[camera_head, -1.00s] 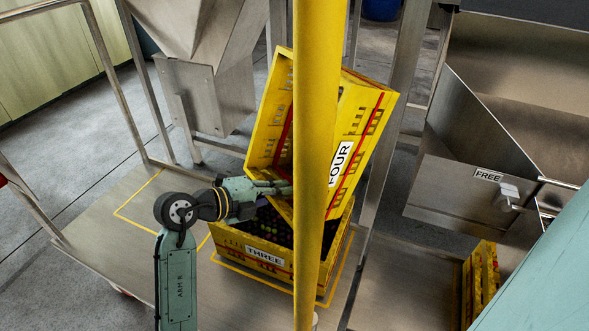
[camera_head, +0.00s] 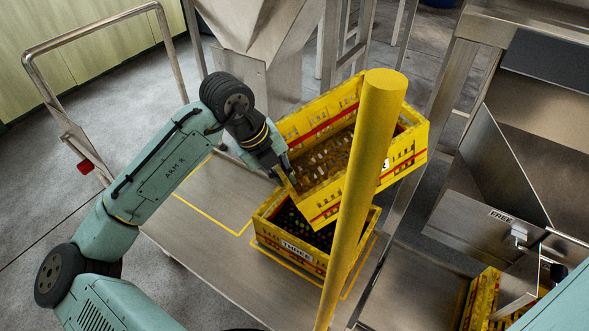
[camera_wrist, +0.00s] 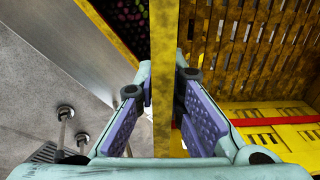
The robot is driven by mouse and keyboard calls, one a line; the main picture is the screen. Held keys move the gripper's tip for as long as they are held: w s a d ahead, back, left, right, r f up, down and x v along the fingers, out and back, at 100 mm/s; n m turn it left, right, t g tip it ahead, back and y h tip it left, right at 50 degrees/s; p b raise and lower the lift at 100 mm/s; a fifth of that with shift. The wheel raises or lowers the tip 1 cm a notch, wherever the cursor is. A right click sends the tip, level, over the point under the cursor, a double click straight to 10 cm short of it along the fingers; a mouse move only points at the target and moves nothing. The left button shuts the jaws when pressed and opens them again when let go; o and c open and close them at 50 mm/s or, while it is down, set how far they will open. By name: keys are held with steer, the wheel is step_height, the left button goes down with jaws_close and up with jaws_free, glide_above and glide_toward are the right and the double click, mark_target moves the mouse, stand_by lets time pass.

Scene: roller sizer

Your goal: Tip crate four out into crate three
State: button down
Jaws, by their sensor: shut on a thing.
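My gripper (camera_head: 284,182) is shut on the left wall of yellow crate four (camera_head: 412,150). I hold crate four tilted above crate three, its open top facing up and toward me; its label is mostly behind the post. The slatted inside that shows looks empty. In the wrist view, the wall of crate four (camera_wrist: 165,60) runs between my two finger pads (camera_wrist: 160,100). Yellow crate three (camera_head: 270,232) stands upright on the platform below, with many dark round items in it. Crate four hides part of it. Part of crate three's contents also shows in the wrist view (camera_wrist: 125,20).
A yellow post (camera_head: 365,200) stands in front of both crates. The steel platform (camera_head: 215,245) has a bare yellow-outlined spot left of crate three. A steel machine with a FREE sign (camera_head: 500,216) is at right, and another yellow crate (camera_head: 482,300) sits low there. A steel hopper (camera_head: 250,40) stands behind.

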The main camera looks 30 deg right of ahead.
steer(key=shift+a+r+y+p, duration=0.2)
steer(key=shift+r+y+p, duration=0.2)
steer(key=shift+r+p, duration=0.45)
steer(key=shift+a+r+y+p, duration=0.2)
steer(key=shift+r+y+p, duration=0.2)
steer(key=shift+r+p, duration=0.4)
steer(key=shift+a+r+y+p, duration=0.2)
steer(key=shift+r+y+p, duration=0.2)
steer(key=shift+r+p, duration=0.45)
steer(key=shift+a+r+y+p, duration=0.25)
steer(key=shift+r+y+p, duration=0.2)
steer(key=shift+r+p, duration=0.15)
steer(key=shift+a+r+y+p, duration=0.25)
steer(key=shift+r+y+p, duration=0.25)
steer(key=shift+p, duration=0.15)
